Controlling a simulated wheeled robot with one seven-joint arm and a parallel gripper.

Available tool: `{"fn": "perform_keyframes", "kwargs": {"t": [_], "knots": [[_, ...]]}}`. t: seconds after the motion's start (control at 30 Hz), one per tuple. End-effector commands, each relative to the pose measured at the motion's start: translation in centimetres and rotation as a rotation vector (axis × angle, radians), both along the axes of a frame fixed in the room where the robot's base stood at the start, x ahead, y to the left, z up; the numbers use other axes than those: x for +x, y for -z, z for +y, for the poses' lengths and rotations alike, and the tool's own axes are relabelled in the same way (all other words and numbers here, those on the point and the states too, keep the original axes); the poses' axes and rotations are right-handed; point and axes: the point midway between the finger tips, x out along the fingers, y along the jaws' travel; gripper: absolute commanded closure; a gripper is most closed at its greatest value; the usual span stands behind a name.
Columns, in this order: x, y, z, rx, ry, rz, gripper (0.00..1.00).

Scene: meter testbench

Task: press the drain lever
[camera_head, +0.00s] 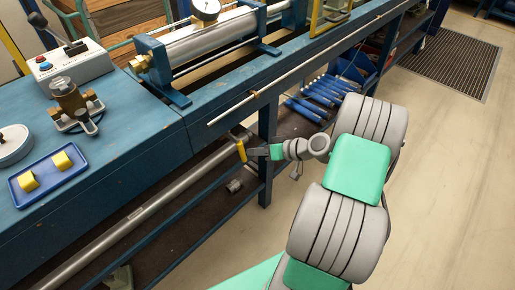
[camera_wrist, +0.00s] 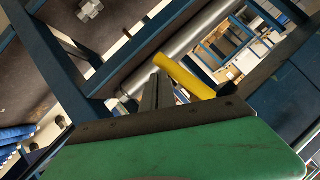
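The drain lever is a short yellow handle (camera_head: 241,151) on the long grey pipe (camera_head: 150,208) below the bench's front edge. It also shows in the wrist view as a yellow bar (camera_wrist: 185,76) slanting across the pipe. My gripper (camera_head: 252,152) is right beside the lever, on its right in the head view.
The blue bench (camera_head: 130,150) carries a brass valve (camera_head: 75,100), a blue tray (camera_head: 48,173), a button box (camera_head: 70,65) and a metal cylinder. A thin rod (camera_head: 290,72) runs along the bench edge. A blue leg (camera_head: 266,185) and lower shelf stand close to my gripper.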

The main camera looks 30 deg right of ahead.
Motion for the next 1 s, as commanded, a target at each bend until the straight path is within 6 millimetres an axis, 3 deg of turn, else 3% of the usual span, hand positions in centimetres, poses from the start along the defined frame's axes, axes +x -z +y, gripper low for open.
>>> {"fn": "perform_keyframes", "kwargs": {"t": [0.4, 1.0], "knots": [[-0.39, 0.69, 1.1, 0.002, -0.003, 0.004, 1.0], [-0.32, 0.75, 0.71, 0.001, -0.002, 0.001, 1.0]]}}
